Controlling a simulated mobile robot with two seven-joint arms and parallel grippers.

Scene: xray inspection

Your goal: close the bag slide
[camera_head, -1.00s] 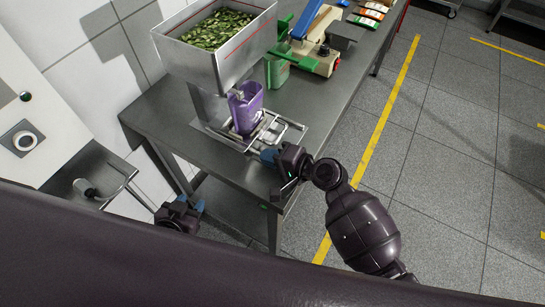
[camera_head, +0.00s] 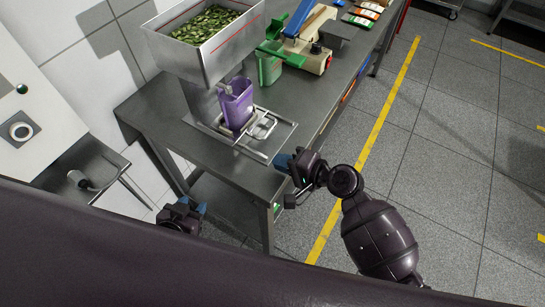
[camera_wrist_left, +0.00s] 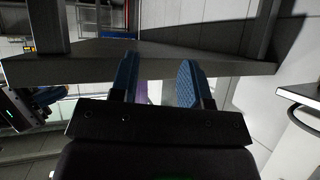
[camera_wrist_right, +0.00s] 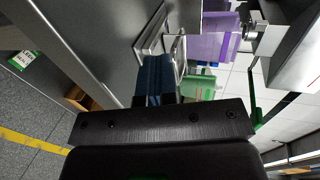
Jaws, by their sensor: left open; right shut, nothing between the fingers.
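The bag slide (camera_head: 262,128) is a metal wire frame on a steel base plate on the bench. A purple bag (camera_head: 236,103) stands upright at its inner end, below the hopper spout. The frame's looped end points toward the bench's front edge; how far it is pulled out I cannot tell. My right gripper (camera_head: 283,161) is shut and empty at the front edge, apart from the frame. In the right wrist view its fingers (camera_wrist_right: 155,78) are together, with the frame (camera_wrist_right: 160,38) and bag (camera_wrist_right: 214,38) beyond. My left gripper (camera_head: 196,208) is open and empty, low left of the bench; its fingers (camera_wrist_left: 158,82) are apart.
A steel hopper (camera_head: 208,65) full of green slices stands over the bag. A green container (camera_head: 269,68) and a sealing machine (camera_head: 306,55) are behind on the bench. A white panel (camera_head: 40,110) is at left. The floor right of the bench is open.

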